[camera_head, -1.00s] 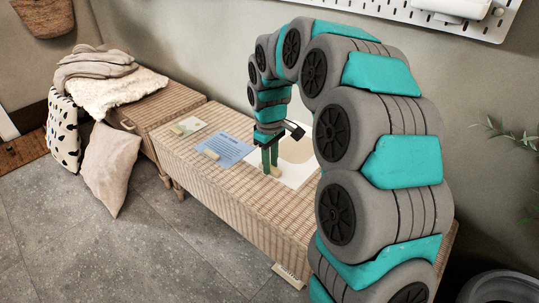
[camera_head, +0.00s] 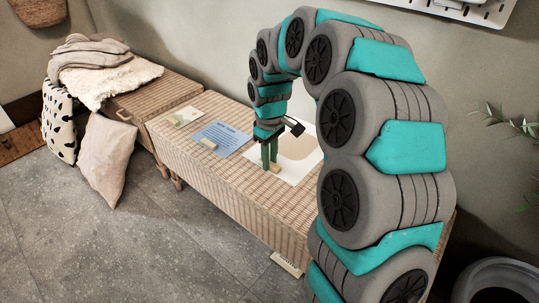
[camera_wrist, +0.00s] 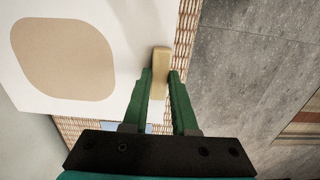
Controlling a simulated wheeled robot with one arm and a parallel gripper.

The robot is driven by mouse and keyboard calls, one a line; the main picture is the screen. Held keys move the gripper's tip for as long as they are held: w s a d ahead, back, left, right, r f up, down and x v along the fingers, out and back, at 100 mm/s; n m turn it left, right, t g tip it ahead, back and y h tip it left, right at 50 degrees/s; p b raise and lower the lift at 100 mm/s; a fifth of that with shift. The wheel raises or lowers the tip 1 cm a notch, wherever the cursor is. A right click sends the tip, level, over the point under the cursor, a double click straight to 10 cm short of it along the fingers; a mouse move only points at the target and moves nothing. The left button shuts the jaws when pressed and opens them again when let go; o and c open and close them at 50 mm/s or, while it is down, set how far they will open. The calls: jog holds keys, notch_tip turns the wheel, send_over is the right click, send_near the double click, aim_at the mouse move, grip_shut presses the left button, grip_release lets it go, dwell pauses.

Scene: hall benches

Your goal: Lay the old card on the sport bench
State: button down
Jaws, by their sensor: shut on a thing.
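A large white card with a beige rounded shape (camera_head: 300,150) is at the near part of a woven bench (camera_head: 190,172); it also fills the upper left of the wrist view (camera_wrist: 118,22). A small pale wooden block (camera_wrist: 161,62) sits at the card's edge. My gripper (camera_head: 269,162) points down, its green fingers shut on this block. I cannot tell whether the card touches the bench or is slightly above it. Which card is the old one, and which bench is the sport one, I cannot read. My arm hides the bench's near end.
A blue printed sheet (camera_head: 222,134) and a small pale card (camera_head: 184,117) lie farther along the bench, each with a small block. A second bench (camera_head: 150,108) behind carries folded blankets (camera_head: 100,75). Cushions (camera_head: 102,158) lean there. A small label (camera_head: 286,264) is low on the front.

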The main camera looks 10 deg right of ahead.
aim_at(270, 190)
jog(key=shift+f+b, duration=1.2)
jog(key=shift+f, duration=3.45)
jog(key=c, duration=0.6)
grip_release()
jog(key=shift+r, duration=0.1)
notch_tip(270, 190, up, 7)
jog(key=shift+w+r, duration=0.1)
jog(key=shift+r, duration=0.3)
jog(key=s+r+m, duration=0.1)
jog(key=s+m, duration=0.1)
jog(key=s, duration=0.9)
jog(key=s+m+g, duration=0.1)
jog(key=s+m, duration=0.1)
jog(key=s, duration=1)
jog(key=s+r+m, duration=0.1)
jog(key=s+m, duration=0.2)
jog(key=s, duration=0.9)
jog(key=shift+s+r+g, duration=0.15)
jog(key=shift+r+g, duration=0.15)
jog(key=shift+g, duration=0.1)
